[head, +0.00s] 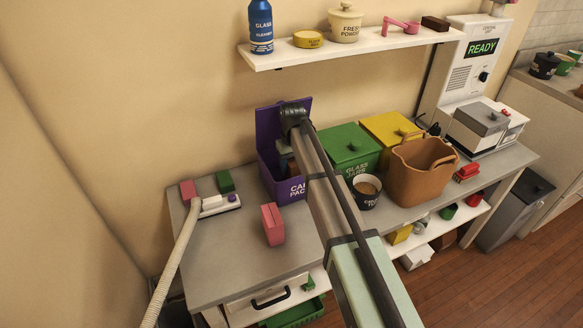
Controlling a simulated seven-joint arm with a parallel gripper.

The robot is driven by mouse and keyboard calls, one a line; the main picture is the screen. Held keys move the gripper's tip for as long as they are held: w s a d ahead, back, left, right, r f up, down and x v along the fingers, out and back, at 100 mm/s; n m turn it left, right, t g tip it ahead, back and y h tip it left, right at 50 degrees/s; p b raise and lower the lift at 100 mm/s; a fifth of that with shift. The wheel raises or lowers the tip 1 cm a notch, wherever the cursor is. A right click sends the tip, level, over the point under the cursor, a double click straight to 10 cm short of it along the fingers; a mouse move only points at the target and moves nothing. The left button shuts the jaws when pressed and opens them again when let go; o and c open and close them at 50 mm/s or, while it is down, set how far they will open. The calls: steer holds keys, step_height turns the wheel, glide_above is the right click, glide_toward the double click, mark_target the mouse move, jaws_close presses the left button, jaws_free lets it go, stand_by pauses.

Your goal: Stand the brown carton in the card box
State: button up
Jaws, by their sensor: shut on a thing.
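The purple card box (267,171) stands at the back of the grey counter, its lid raised against the wall. Its front lettering is partly covered by my arm. My gripper (286,153) points down at the box's mouth, mostly hidden behind my arm and the box wall. It is shut on the brown carton (293,167), of which only a small brownish patch shows. I cannot tell whether the carton is upright or touches the box floor.
A green lidded bin (350,146), a yellow bin (388,128) and an open brown basket (416,178) stand right of the box. A dark cup (366,194) is in front. A pink carton (272,224) stands on the clear front counter. A shelf (350,47) hangs above.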

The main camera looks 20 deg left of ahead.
steer(key=shift+w+a+f, duration=0.15)
steer(key=shift+f, duration=0.6)
steer(key=shift+f, duration=0.1)
steer(key=o, duration=1)
steer(key=shift+r, duration=3.9)
